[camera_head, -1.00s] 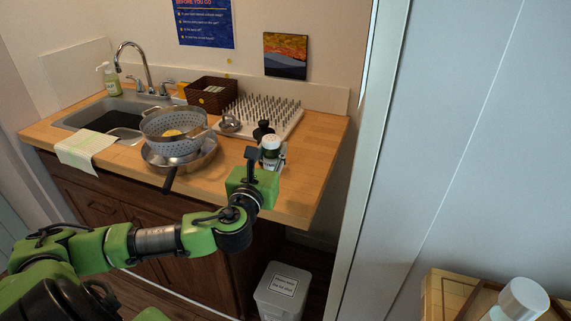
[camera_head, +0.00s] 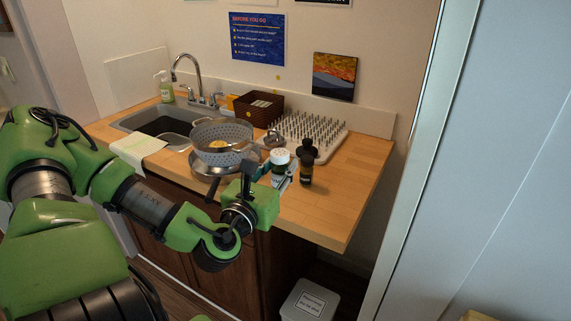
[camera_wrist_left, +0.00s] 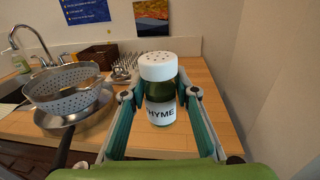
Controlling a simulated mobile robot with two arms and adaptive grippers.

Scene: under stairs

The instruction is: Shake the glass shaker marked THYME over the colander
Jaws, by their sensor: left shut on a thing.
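The glass shaker (camera_head: 280,159) has a white perforated cap and dark green contents. In the left wrist view the shaker (camera_wrist_left: 161,92) stands upright, its white label reading THYME. My left gripper (camera_head: 281,175) is shut around it, with one finger on each side in the left wrist view (camera_wrist_left: 161,100). The grey colander (camera_head: 222,137) rests on a steel pan (camera_head: 205,166), left of the shaker, with something yellow inside. The colander (camera_wrist_left: 65,97) is also left of the shaker in the wrist view. The shaker is beside the colander, not over it. My right gripper is out of view.
A dark bottle (camera_head: 306,163) stands just right of the shaker. A pegged drying rack (camera_head: 318,146) and brown basket (camera_head: 258,107) are behind. The sink (camera_head: 160,124) and a draped towel (camera_head: 139,148) lie left. The wooden counter (camera_head: 340,195) is clear at right.

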